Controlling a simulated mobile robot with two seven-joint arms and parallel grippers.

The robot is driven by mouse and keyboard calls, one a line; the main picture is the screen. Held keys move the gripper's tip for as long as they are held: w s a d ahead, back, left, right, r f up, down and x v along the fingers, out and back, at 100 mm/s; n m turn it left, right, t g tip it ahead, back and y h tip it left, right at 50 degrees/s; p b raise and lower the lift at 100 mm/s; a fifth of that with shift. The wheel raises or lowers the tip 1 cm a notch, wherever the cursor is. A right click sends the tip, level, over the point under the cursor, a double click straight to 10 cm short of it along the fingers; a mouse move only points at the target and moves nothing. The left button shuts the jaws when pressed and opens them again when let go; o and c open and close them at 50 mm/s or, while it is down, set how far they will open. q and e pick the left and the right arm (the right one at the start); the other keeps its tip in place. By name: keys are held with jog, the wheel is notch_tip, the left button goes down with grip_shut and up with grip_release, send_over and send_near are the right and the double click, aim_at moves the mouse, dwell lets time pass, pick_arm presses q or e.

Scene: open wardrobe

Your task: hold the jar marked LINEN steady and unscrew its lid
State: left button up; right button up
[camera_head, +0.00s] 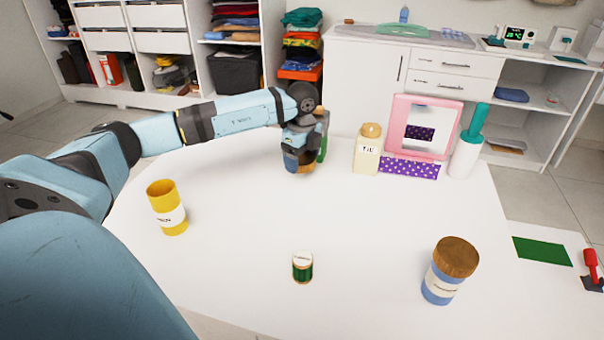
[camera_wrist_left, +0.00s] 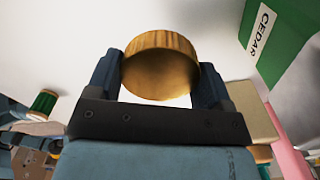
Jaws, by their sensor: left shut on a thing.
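The yellow jar (camera_head: 170,218) stands upright on the white table at the left in the head view. Its white label is partly readable, ending in what looks like "NEN". Its top looks open, with no lid on it. My left gripper (camera_head: 299,163) is at the table's far side, well away from the yellow jar. It is shut on a round wooden lid (camera_wrist_left: 161,66), which sits between the fingers in the left wrist view. The lid (camera_head: 306,169) is partly hidden by the fingers in the head view. My right gripper is not in view.
A green box marked CEDAR (camera_wrist_left: 277,38) stands close beside the left gripper. A cream bottle (camera_head: 368,152), pink frame (camera_head: 447,110) and white bottle (camera_head: 465,157) stand right of it. A green spool (camera_head: 302,268) and blue jar with wooden lid (camera_head: 440,288) stand nearer. The table's middle is clear.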

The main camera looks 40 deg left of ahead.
aim_at(302, 183)
pick_arm(q)
notch_tip(302, 183, down, 5)
jog(key=shift+r+b, duration=0.1)
jog(key=shift+b, duration=0.5)
jog(key=shift+f, duration=0.5)
jog(key=o, duration=1)
jog(key=shift+f, duration=0.1)
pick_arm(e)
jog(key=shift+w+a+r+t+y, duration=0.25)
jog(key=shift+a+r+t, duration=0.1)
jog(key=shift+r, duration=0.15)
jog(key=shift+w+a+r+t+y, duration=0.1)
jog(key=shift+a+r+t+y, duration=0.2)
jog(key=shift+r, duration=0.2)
